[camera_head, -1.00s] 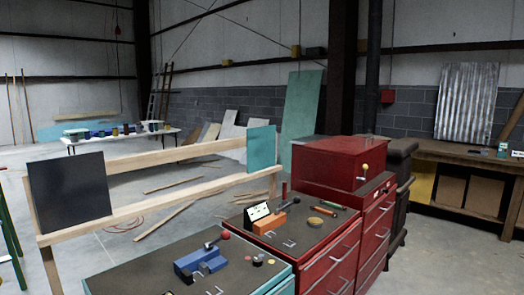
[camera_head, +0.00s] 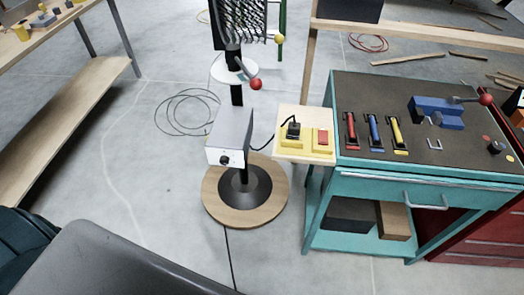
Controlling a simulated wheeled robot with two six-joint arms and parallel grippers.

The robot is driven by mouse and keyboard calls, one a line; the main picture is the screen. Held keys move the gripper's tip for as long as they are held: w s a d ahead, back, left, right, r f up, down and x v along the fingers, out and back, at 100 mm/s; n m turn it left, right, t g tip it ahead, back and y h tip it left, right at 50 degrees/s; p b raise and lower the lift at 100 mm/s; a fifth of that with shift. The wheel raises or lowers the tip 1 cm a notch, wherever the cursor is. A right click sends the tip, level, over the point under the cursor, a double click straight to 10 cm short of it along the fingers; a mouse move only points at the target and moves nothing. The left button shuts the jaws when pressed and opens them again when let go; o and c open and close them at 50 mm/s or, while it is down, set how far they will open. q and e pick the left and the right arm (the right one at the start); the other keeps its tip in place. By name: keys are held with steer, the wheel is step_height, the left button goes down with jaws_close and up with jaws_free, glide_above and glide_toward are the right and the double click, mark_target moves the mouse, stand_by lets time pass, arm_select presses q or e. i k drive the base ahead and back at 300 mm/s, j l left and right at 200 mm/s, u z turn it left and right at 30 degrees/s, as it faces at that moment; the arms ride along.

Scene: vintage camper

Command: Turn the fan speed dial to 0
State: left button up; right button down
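A light grey box (camera_head: 231,133) is mounted on a black post that stands on a round wooden base (camera_head: 272,206). A small black dial (camera_head: 224,160) sits on the box's front face; its pointer and marks are too small to read. Above the box is a white disc (camera_head: 228,69), with a lever ending in a red ball (camera_head: 255,84). Neither of my grippers shows in the head view.
To the right is a teal tool cart (camera_head: 435,184) with coloured tools and a blue vise (camera_head: 437,111) on top. A side shelf (camera_head: 307,156) juts toward the post. A wooden bench (camera_head: 75,91) is at left. Cables lie on the open concrete floor.

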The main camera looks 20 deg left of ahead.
mark_target(224, 159)
steer(key=u, duration=1.05)
